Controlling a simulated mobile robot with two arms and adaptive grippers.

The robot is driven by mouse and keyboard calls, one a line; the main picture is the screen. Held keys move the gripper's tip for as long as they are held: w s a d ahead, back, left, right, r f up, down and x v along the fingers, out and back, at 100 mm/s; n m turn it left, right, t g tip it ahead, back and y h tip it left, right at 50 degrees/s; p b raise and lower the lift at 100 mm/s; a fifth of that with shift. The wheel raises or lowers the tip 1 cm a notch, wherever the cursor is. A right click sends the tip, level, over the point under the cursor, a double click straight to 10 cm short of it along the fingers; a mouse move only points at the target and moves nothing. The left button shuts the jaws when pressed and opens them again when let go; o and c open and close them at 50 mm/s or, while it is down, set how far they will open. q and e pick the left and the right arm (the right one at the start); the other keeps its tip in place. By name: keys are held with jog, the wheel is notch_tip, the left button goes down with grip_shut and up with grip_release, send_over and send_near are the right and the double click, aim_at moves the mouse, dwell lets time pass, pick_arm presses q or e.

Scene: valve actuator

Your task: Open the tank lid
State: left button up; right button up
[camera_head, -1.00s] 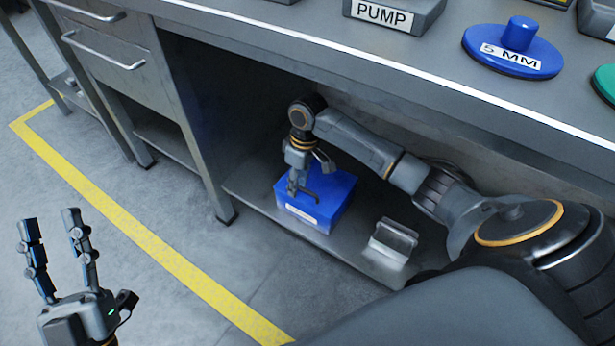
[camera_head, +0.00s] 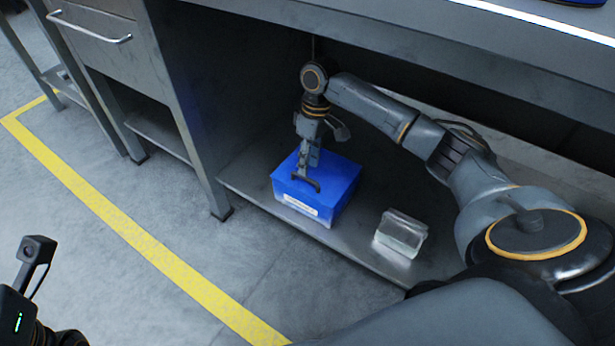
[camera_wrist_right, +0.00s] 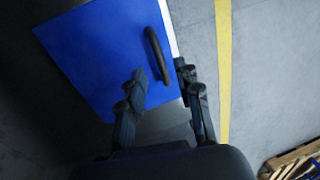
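The blue tank (camera_head: 335,195), a box with a flat blue lid and a white label on its front, stands on the low shelf under the bench. A dark bar handle (camera_wrist_right: 157,55) is on the lid; it also shows in the head view (camera_head: 308,184). My right gripper (camera_head: 306,170) points down over the lid, close to the handle. In the wrist view its two fingers (camera_wrist_right: 163,80) are apart, with the handle ahead between them; I cannot tell whether they touch it. Only part of my left wrist shows at the lower left; its fingers are out of view.
A clear, glassy block (camera_head: 402,234) sits on the metal shelf (camera_head: 262,212) right of the tank. The bench top (camera_head: 430,60) hangs over my right arm. A bench leg (camera_head: 200,150) stands to the left. A yellow floor line (camera_head: 150,245) crosses open floor.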

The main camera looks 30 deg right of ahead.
jog(key=shift+s+a+f+b, duration=0.15)
jog(key=shift+f+b, duration=0.15)
jog(key=shift+f, duration=0.5)
jog(key=shift+a+f+b, duration=0.15)
jog(key=shift+f+b, duration=0.1)
jog(key=shift+f, duration=0.5)
grip_shut()
